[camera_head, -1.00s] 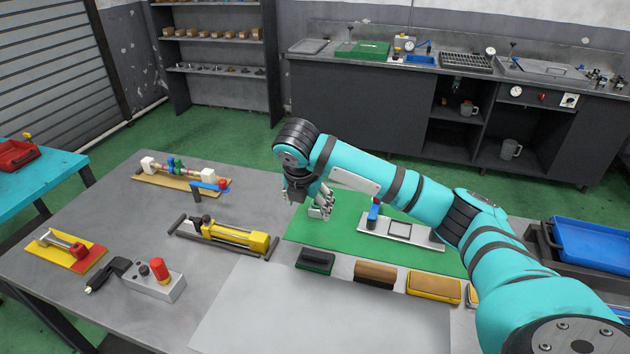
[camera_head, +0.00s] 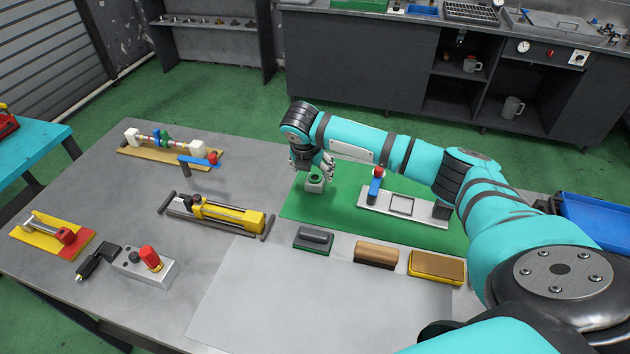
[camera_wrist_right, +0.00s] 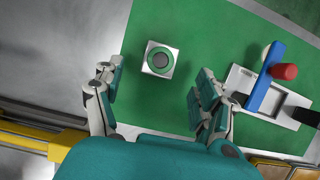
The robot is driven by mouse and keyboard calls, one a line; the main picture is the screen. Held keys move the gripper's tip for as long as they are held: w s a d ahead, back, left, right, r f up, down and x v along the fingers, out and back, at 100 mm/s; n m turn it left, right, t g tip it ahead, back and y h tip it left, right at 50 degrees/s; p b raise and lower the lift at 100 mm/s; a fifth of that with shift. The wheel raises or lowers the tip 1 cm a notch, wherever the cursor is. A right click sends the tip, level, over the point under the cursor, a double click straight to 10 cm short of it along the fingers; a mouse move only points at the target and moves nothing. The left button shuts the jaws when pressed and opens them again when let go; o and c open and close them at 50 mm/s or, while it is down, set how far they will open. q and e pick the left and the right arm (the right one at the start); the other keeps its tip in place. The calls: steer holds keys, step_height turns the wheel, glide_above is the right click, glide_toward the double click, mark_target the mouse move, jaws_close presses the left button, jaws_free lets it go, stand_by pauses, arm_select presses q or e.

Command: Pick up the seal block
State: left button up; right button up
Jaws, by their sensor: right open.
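The seal block (camera_head: 315,184) is a small silver block with a green ring and dark centre on top. It sits on the green mat (camera_head: 340,212), near its left side. In the right wrist view the seal block (camera_wrist_right: 160,59) lies between the spread fingers, slightly beyond their tips, touching neither. My right gripper (camera_head: 316,164) points down just above and behind the block in the head view. It is open and empty, as the right wrist view (camera_wrist_right: 158,76) shows. The gap in height cannot be told exactly. My left gripper is not in view.
A grey fixture plate (camera_head: 425,211) with a blue lever and red knob (camera_head: 377,171) stands right of the block on the mat. A yellow pump (camera_head: 225,214) lies to the left. Several brushes or pads, including a dark one (camera_head: 314,239), line the front edge.

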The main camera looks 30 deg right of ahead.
mark_target(315, 179)
steer(key=shift+p+x, duration=0.7)
steer(key=shift+x, duration=2.4)
steer(key=shift+s+a, duration=0.1)
steer(key=shift+c, duration=0.3)
steer(key=c, duration=1.3)
